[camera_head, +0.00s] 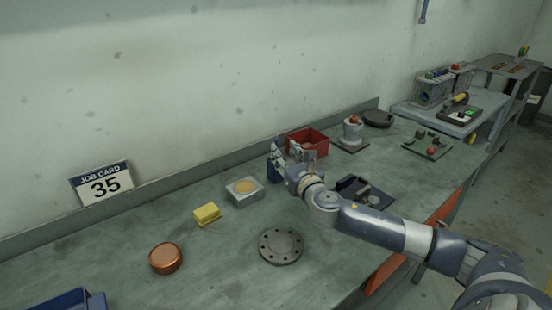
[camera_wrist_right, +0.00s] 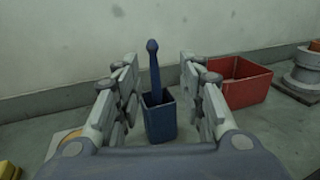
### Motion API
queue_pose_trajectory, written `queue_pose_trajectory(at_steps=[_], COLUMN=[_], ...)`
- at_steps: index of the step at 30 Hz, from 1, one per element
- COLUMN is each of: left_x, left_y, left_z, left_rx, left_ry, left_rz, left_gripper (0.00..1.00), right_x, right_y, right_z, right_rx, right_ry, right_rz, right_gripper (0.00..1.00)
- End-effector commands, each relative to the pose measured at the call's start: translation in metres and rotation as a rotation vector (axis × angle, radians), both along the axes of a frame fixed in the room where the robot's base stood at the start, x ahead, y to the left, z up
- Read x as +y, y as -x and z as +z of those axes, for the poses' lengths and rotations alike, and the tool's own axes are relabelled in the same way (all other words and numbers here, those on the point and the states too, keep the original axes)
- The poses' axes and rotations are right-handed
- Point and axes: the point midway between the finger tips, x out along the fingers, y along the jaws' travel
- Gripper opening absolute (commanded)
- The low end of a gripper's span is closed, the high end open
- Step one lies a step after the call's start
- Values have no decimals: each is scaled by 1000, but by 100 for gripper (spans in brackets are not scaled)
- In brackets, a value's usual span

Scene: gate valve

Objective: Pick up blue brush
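The blue brush (camera_wrist_right: 154,68) stands upright in a dark blue square holder (camera_wrist_right: 160,118) in the right wrist view. Its handle sticks up above the holder and its lower part is hidden inside. My right gripper (camera_wrist_right: 160,85) is open, with one finger on each side of the brush and holder, and does not visibly touch them. In the head view my right gripper (camera_head: 284,160) is at the back of the bench, and it largely hides the brush and holder. My left gripper is not in view.
A red bin (camera_head: 308,143) stands right of the gripper, and a metal block with a yellow top (camera_head: 245,189) stands left. A yellow sponge (camera_head: 206,214), a copper-coloured disc (camera_head: 165,258) and a grey flange (camera_head: 281,246) lie nearer. The wall (camera_head: 180,90) is close behind.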

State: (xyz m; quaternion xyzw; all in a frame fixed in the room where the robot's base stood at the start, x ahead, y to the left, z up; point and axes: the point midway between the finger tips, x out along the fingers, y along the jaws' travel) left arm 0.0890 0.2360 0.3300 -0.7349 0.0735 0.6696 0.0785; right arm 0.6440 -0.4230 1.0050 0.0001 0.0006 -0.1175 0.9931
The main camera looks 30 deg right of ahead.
Motion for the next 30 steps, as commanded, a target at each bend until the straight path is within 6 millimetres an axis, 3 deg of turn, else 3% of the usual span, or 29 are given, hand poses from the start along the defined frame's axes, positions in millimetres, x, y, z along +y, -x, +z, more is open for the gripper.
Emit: queue_pose_trajectory(at_steps=[5,15,26,30], left_x=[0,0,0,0], left_y=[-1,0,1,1], left_z=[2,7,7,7], left_rx=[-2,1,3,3], left_ry=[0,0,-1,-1], left_rz=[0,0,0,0], left_gripper=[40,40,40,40], right_x=[-1,-4,-5,-6], right_y=[-10,-51,-57,-57], right_z=[0,-6,-7,-7], right_rx=[-1,0,1,1], right_ry=[-1,-1,0,0], right_rz=[0,-1,1,0], right_gripper=[37,37,37,5])
